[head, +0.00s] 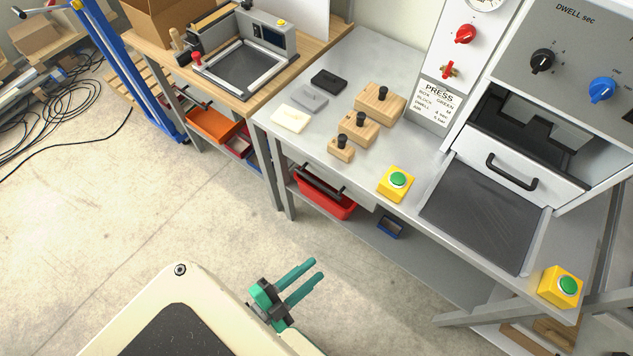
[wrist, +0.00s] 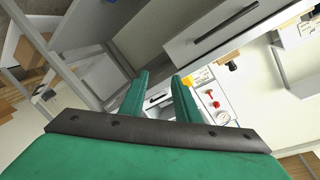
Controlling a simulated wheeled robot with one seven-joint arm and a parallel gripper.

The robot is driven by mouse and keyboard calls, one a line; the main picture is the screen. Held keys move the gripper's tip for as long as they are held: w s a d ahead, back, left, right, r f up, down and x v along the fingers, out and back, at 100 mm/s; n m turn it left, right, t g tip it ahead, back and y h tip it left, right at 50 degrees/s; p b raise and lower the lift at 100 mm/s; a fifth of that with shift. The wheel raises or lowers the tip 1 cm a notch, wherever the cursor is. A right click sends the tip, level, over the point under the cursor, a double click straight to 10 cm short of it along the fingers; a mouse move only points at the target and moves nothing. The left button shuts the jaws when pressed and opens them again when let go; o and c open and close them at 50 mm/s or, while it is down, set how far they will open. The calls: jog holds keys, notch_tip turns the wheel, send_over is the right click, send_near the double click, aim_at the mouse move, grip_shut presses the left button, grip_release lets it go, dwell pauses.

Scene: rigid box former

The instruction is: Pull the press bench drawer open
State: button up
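The press bench drawer (head: 357,198) is a pale front set under the edge of the grey bench top, and it looks closed. Its dark bar handle (head: 320,182) stands out from the front. In the wrist view, a pale front (wrist: 205,48) with a dark bar handle (wrist: 226,22) appears above and right of the fingers; it looks like this drawer. My gripper (head: 317,269), with green fingers, is open and empty. It is apart from the handle, over the floor in front of the bench. The fingers also show in the wrist view (wrist: 161,76), with a gap between them.
A red bin (head: 328,203) sits below the drawer. The press door (head: 520,165) has its own handle. The floor before the bench is clear.

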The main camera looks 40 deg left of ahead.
jog(key=w+a+f+m+h, duration=0.1)
jog(key=w+a+m+h, duration=0.1)
jog(key=w+a+m, duration=0.5)
jog(key=m+h, duration=0.2)
jog(key=m, duration=0.3)
send_near(317, 183)
jog(key=f, duration=0.1)
jog(key=shift+n+t, duration=0.3)
jog(key=shift+t, duration=0.1)
jog(key=x, duration=1)
jog(key=shift+w+d+f, duration=0.1)
jog(key=shift+f, duration=0.05)
grip_shut()
